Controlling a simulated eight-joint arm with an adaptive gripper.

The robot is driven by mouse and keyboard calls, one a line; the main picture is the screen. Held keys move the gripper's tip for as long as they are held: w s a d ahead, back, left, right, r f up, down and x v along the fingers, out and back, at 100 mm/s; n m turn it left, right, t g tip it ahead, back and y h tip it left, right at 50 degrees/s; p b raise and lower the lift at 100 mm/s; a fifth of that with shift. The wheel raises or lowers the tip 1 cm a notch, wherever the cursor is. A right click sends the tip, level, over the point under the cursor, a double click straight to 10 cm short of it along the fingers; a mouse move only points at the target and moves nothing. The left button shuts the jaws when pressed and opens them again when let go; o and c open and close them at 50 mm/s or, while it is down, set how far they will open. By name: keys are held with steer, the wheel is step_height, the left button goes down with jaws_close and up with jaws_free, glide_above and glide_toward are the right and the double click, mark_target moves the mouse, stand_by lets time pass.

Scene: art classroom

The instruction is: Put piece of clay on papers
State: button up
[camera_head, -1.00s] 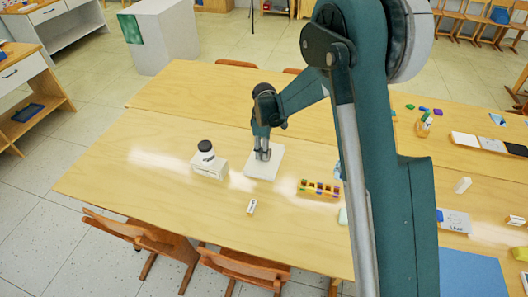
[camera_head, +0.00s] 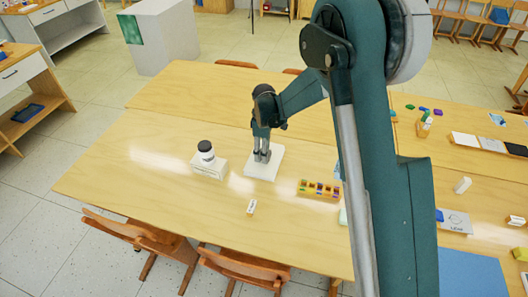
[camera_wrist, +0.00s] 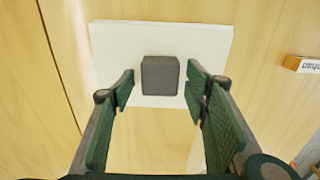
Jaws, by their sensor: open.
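The piece of clay (camera_wrist: 160,75) is a dark grey block. In the wrist view it sits on the white papers (camera_wrist: 112,52), inside their edges. My gripper (camera_wrist: 161,83) is open, with a green finger on each side of the clay and a visible gap on both sides. In the head view my gripper (camera_head: 262,156) points down over the papers (camera_head: 268,173) on the wooden table. The clay cannot be made out clearly there, behind or between the fingers.
A dark-lidded white jar (camera_head: 206,150) stands on a white block (camera_head: 212,168) left of the papers. A row of coloured pieces (camera_head: 319,189) lies to the right, and a small white labelled item (camera_head: 251,206) in front. The table's left part is clear.

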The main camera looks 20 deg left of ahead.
steer(key=shift+r, duration=0.15)
step_height(320, 180, up, 12)
steer(key=p, duration=0.1)
steer(key=shift+p, duration=0.4)
stand_by(0.7)
